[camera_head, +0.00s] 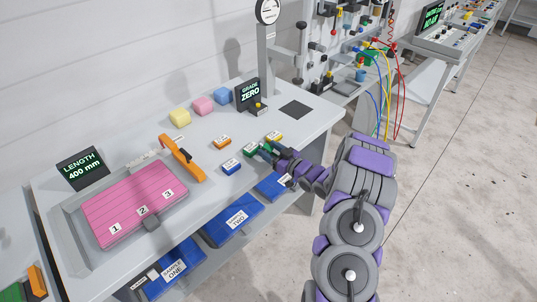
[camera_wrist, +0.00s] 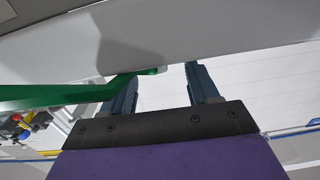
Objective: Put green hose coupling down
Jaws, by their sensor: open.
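A small green piece (camera_head: 250,148) with a pale label lies on the grey worktable near its front right part; I take it for the green hose coupling. My gripper (camera_head: 266,149) reaches in from the right, low over the table, with its tips close beside the green piece. In the wrist view my gripper (camera_wrist: 165,85) has its two dark fingers apart. A long green shape (camera_wrist: 55,95) runs in from the left, and its end shows near the left finger. I cannot tell whether this shape is the coupling, or whether it touches the finger.
Labelled orange (camera_head: 222,142), blue (camera_head: 231,167) and yellow (camera_head: 274,137) pieces lie close by. A pink slab (camera_head: 135,203) and an orange-handled tool (camera_head: 182,158) are left. Blue trays (camera_head: 233,222) sit below the front edge. A dark square (camera_head: 297,109) lies at the back right.

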